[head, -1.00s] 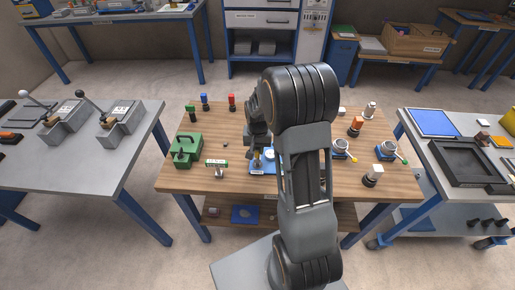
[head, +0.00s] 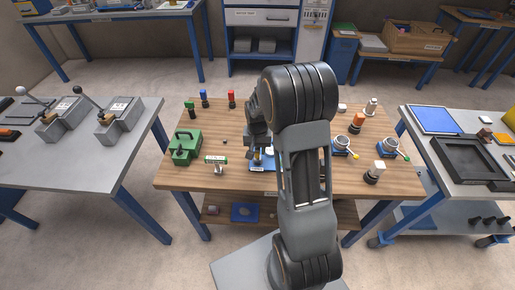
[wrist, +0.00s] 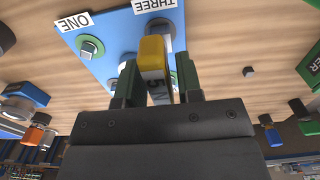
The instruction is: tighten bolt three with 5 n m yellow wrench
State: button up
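My gripper (wrist: 158,76) is shut on the yellow wrench (wrist: 153,50), a yellow-topped tool with a white band marked 5 N. The wrench stands between the two dark green fingers, over the blue plate (wrist: 112,57). The plate has labels ONE and THREE, upside down in the wrist view. A bolt (wrist: 90,48) sits on a green ring by ONE. The wrench is close to the THREE label (wrist: 152,5) and covers much of the spot there, so I cannot tell whether it touches bolt three. In the head view my arm hides most of the plate (head: 257,167).
A green box (head: 186,148) and a small labelled stand (head: 217,165) are left of the plate on the wooden table (head: 230,185). Blue-based round fixtures (head: 388,147) are at the right. Side tables flank it.

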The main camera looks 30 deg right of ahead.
jog(key=shift+o, duration=1.3)
notch_tip(320, 180, up, 14)
jog(key=shift+b, duration=0.3)
jog(key=shift+f, duration=0.1)
